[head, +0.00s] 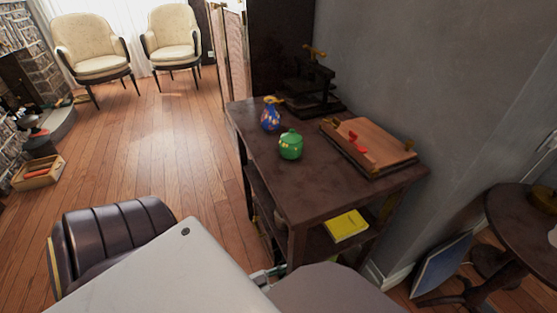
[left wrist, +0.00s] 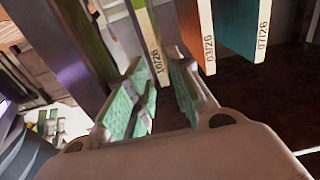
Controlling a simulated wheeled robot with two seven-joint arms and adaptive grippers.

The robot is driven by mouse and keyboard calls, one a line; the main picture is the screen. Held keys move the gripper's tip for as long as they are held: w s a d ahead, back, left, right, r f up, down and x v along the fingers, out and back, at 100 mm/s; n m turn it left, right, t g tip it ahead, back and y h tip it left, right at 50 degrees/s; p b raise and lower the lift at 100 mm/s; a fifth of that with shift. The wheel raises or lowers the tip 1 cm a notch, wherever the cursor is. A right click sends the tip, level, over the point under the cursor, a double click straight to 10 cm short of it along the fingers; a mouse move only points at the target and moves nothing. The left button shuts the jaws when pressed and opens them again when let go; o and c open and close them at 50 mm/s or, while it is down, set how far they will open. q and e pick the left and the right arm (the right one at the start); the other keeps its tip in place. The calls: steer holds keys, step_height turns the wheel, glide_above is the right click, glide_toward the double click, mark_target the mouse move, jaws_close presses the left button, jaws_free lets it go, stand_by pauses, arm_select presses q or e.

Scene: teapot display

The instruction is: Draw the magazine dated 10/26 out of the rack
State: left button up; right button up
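In the left wrist view several upright magazines show their dated edges. The magazine dated 10/26 (left wrist: 147,40) has a pale edge with a green side. My left gripper (left wrist: 158,62), with green-padded fingers, is open, with one finger on each side of the lower end of that edge. The fingers look apart from it; contact cannot be told. The magazine dated 03/26 (left wrist: 202,28), orange-brown, and the teal one dated 07/26 (left wrist: 245,30) stand to its right. My right gripper is not in view.
A dark wooden table (head: 255,150) holds a green pot (head: 290,145), a blue vase (head: 270,115) and a wooden press board (head: 368,142). A yellow book (head: 345,225) lies on its lower shelf. A brown leather seat (head: 110,235) stands at left. Open floor (head: 165,135) lies beyond.

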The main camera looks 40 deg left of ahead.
arm_select(q)
steer(key=shift+b+x, duration=0.65)
steer(key=shift+x, duration=1.9)
jaws_close()
steer(key=shift+r, duration=0.1)
steer(key=shift+r+p, duration=0.25)
steer(key=shift+p, duration=0.15)
